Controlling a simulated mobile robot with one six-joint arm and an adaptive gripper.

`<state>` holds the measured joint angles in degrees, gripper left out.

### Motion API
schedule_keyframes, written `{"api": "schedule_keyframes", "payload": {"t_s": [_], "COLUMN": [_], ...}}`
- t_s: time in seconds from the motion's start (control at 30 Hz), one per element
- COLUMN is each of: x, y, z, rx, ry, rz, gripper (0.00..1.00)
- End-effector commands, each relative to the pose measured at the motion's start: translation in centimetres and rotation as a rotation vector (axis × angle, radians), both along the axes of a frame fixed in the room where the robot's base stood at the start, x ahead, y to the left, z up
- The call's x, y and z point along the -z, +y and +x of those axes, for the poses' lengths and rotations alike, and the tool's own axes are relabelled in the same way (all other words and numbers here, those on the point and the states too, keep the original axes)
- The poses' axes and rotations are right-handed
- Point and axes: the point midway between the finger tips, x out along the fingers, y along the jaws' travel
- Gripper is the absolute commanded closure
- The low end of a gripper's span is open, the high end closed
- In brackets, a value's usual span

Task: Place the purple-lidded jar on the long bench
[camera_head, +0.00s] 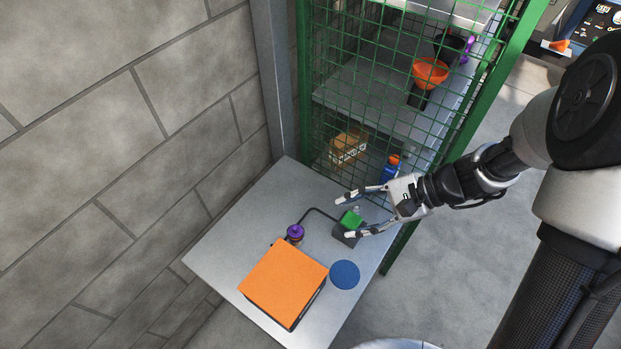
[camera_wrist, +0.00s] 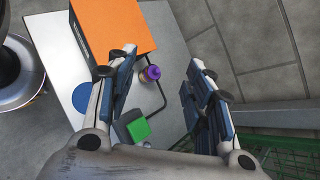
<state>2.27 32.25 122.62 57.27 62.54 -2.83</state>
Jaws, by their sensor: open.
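The purple-lidded jar (camera_head: 295,232) stands on a light grey bench top (camera_head: 232,232), close behind an orange-topped box. In the wrist view the jar (camera_wrist: 151,73) shows its purple lid between my fingers, farther off than the fingertips. My gripper (camera_head: 343,216) is open and empty above the right part of this bench, to the right of the jar and apart from it. The gripper fingers (camera_wrist: 157,68) frame the jar in the wrist view. I cannot tell whether this grey top is the long bench.
The orange-topped box (camera_head: 284,282) and a blue disc (camera_head: 344,274) are on the bench. A dark block with a green top (camera_head: 350,220) and a thin black bent rod lie under my gripper. A green mesh cage (camera_head: 390,100) with shelves stands behind; a block wall (camera_head: 110,130) is left.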

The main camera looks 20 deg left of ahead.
Motion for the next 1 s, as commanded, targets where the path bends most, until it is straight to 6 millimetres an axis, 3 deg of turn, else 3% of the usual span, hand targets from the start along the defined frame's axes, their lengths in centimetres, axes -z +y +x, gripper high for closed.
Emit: {"api": "schedule_keyframes", "payload": {"t_s": [0.23,0.5,0.77,1.0], "x": [8.1,16.6,19.6,21.5], "y": [2.4,3.4,4.3,8.7], "z": [2.4,2.9,2.7,2.7], "rx": [0.239,0.474,0.546,0.542], "ry": [0.248,0.439,0.488,0.488], "rz": [0.128,0.2,0.214,0.212], "gripper": [0.52,0.52,0.52,0.52]}}
